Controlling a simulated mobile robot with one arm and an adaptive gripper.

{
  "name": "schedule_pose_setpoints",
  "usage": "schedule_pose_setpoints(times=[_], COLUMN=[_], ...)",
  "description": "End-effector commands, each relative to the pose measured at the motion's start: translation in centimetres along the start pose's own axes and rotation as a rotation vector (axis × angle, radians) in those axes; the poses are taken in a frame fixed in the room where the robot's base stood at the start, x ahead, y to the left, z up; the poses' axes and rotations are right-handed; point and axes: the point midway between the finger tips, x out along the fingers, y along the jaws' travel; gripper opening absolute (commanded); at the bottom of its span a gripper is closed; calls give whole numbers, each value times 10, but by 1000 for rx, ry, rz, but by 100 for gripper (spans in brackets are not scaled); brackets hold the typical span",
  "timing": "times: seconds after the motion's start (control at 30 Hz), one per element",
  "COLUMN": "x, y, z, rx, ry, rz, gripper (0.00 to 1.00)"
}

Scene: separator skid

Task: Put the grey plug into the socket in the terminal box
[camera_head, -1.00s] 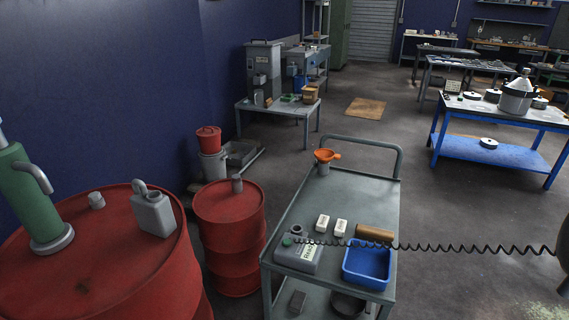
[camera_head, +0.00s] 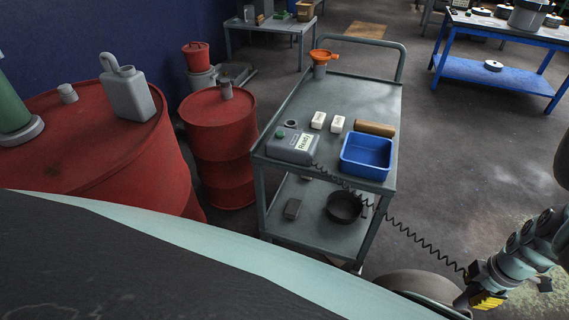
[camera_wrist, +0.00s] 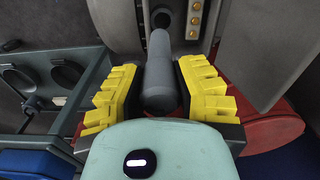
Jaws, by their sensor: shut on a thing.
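The grey plug (camera_wrist: 160,72), a long rounded cylinder, is between the yellow-padded fingers of my gripper (camera_wrist: 158,92) in the wrist view. My gripper is shut on it. The plug's far, narrower end points at a dark round socket (camera_wrist: 161,17) in the grey terminal box (camera_wrist: 118,14). The tip overlaps the lower part of the hole in this view; I cannot tell whether it has entered. In the head view my gripper (camera_head: 484,290) is at the lower right, and the plug is not clearly visible there.
Brass terminals (camera_wrist: 194,20) lie right of the socket, with a grey panel (camera_wrist: 251,45) beyond. A black coiled cord (camera_head: 400,228) runs from the cart side toward my gripper. Red drums (camera_head: 220,140) stand left.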

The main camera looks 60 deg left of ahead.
Motion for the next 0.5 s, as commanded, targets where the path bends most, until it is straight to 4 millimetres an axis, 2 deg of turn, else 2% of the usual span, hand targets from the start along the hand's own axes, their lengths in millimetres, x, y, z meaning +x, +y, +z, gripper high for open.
schedule_pose_setpoints(times=[0.03, 0.1, 0.5], x=[13, 19, 37], y=[-2, -4, -5], z=[-4, -6, -6], rx=[-30, -57, -74], ry=[4, 5, 4], rz=[-3, -4, -1], gripper=[0, 0, 0])
